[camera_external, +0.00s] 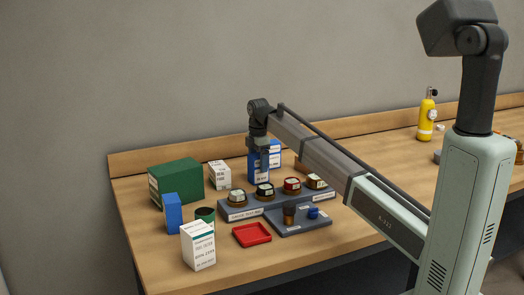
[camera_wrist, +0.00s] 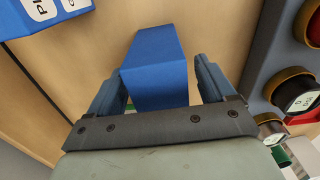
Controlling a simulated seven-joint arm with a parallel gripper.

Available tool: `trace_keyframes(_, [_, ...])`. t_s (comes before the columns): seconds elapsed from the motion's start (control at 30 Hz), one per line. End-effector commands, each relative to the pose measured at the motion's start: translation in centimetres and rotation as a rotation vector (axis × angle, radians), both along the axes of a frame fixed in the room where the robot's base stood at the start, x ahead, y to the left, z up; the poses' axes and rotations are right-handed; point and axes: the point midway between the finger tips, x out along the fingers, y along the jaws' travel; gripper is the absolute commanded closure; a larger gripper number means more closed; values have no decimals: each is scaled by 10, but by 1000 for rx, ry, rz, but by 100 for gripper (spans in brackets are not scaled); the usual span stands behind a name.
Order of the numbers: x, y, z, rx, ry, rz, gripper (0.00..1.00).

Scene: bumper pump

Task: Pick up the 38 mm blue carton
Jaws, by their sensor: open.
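A blue carton (camera_external: 257,169) stands upright at the back of the table, directly under my gripper (camera_external: 258,148). In the wrist view the blue carton (camera_wrist: 155,58) lies between the two fingers of my gripper (camera_wrist: 160,75), with a gap visible on its right side. The fingers are open; whether the left one touches the carton is unclear. A blue-and-white carton (camera_external: 275,150) stands close behind it to the right and shows at the wrist view's upper left (camera_wrist: 35,10). Another blue carton (camera_external: 172,212) stands at the table's left. No size marking is readable.
A grey rack (camera_external: 240,213) with several round jars sits just in front. A green box (camera_external: 176,178), white cartons (camera_external: 219,175) (camera_external: 198,245), a green cup (camera_external: 205,214) and a red tray (camera_external: 251,235) lie left and front. A yellow bottle (camera_external: 427,115) stands far right.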

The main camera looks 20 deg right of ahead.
Motion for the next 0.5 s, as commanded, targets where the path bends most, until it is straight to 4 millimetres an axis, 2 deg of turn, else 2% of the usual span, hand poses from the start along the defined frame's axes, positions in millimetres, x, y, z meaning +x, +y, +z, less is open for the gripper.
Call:
trace_keyframes(0.07, [0,0,0,0,0,0,19])
trace_keyframes(0.5, [0,0,1,0,0,0,61])
